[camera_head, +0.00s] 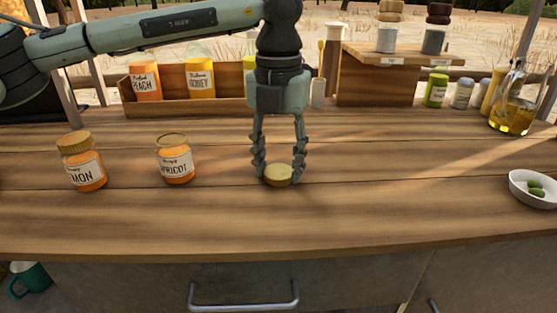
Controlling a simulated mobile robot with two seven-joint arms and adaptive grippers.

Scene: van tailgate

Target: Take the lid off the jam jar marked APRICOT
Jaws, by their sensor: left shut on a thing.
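The jam jar marked APRICOT (176,160) stands upright on the wooden counter, left of centre, with an orange filling. Its top shows a thin rim and looks open, without a lid on it. My left gripper (278,175) points straight down to the right of the jar. Its fingers are shut on a round gold lid (278,174), at or just above the counter top; I cannot tell if it touches the wood. My right gripper is not in view.
A second orange jar (82,163) with a gold lid, its label partly reading MON, stands at the left. A wooden rack (160,109) holds several jars behind. A white bowl (534,190) with olives is at the right. The counter's front middle (270,220) is clear.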

